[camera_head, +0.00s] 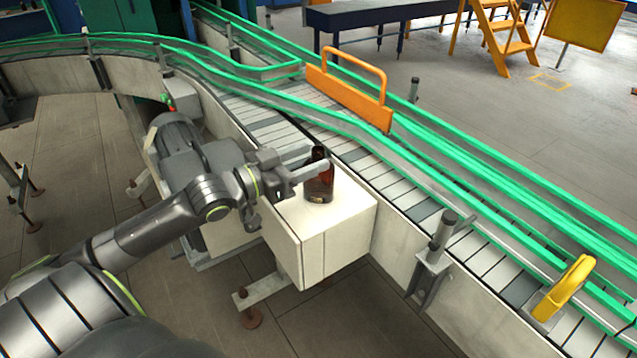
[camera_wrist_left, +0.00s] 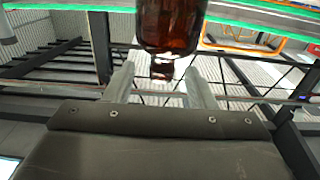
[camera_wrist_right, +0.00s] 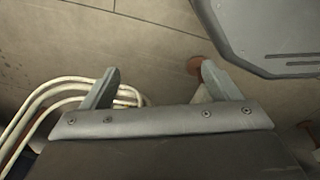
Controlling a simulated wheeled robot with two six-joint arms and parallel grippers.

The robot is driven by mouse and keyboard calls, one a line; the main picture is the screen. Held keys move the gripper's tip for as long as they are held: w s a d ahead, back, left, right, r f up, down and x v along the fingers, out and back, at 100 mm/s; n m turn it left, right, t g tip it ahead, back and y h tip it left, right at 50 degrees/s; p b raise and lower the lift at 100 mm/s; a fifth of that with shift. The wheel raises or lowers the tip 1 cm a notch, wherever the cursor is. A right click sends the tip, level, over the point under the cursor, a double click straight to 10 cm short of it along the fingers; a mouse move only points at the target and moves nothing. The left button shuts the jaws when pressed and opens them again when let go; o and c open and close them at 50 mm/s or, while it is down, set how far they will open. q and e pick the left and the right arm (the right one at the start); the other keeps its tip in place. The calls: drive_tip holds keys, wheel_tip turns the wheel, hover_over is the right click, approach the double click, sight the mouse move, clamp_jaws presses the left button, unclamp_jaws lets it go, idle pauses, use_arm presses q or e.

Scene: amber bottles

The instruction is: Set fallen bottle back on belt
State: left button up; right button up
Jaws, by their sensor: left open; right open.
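The brown amber bottle (camera_head: 319,185) stands upright on top of a pale box (camera_head: 335,235) beside the slatted conveyor belt (camera_head: 385,180). My left gripper (camera_head: 315,166) is open at the bottle's upper part, with its fingers pointing at it from the left. In the left wrist view the bottle (camera_wrist_left: 170,25) appears upside down at the top, its neck between and beyond the open fingertips (camera_wrist_left: 160,75); I cannot tell whether they touch it. My right gripper (camera_wrist_right: 155,78) is open and empty over the floor, outside the head view.
Green guide rails (camera_head: 440,150) run along the belt. An orange handled plate (camera_head: 348,92) stands at its far side. A post bracket (camera_head: 432,260) is on the near side, and a yellow handle (camera_head: 567,287) at lower right. Pale hoses (camera_wrist_right: 60,95) lie beside the right gripper.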

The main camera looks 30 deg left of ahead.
use_arm(q)
drive_tip(key=shift+b+x, duration=0.55)
drive_tip(key=shift+x, duration=1.95)
drive_tip(key=shift+a+f, duration=0.15)
clamp_jaws()
